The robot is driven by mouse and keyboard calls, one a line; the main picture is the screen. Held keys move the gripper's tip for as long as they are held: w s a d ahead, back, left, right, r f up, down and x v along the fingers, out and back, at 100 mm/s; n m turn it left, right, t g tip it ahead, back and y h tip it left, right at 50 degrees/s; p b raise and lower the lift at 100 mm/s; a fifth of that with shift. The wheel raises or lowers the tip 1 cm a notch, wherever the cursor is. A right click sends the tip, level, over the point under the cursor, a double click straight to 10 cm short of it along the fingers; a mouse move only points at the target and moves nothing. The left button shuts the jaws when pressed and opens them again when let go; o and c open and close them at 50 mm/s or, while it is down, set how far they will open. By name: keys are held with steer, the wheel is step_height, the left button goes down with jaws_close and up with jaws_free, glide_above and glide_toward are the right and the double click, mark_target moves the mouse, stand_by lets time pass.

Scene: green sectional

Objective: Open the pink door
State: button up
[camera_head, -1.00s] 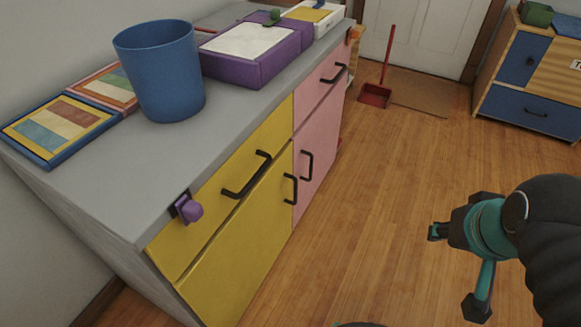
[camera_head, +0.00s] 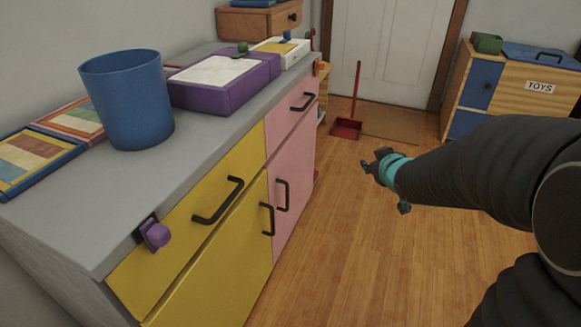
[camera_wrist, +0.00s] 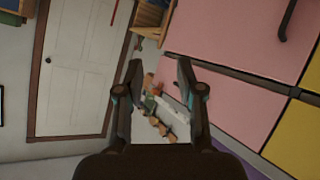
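The pink door (camera_head: 300,165) is the lower pink panel of the cabinet in the head view, below a pink drawer (camera_head: 290,122). It looks shut. Its upright black handle (camera_head: 283,195) sits near its left edge, beside the yellow door. My gripper (camera_head: 371,167) is right of the pink door, apart from it, over the floor. In the wrist view my gripper (camera_wrist: 158,80) is open, with nothing between its fingertips. Pink panels (camera_wrist: 245,40) fill that view's upper right, with part of a black handle (camera_wrist: 287,20) at the top.
The yellow door (camera_head: 225,270) has its own black handle (camera_head: 268,218) close to the pink door's. A blue bin (camera_head: 127,100) and purple box (camera_head: 222,88) stand on the grey counter. A red dustpan (camera_head: 347,128) lies farther back. Floor before the cabinet is clear.

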steer(key=w+a+f+n+y+b, duration=0.1)
steer(key=w+a+f+n+y, duration=0.1)
steer(key=w+a+f+y, duration=0.3)
steer(key=n+g+y+b, duration=0.3)
steer(key=n+y, duration=0.1)
steer(key=y, duration=0.5)
glide_toward(287, 208)
steer(key=s+d+r, duration=0.1)
steer(key=d+r, duration=0.2)
steer(key=r, duration=0.2)
steer(key=x, duration=1.3)
steer(key=shift+a+b, duration=0.25)
steer(key=shift+b, duration=0.1)
jaws_close()
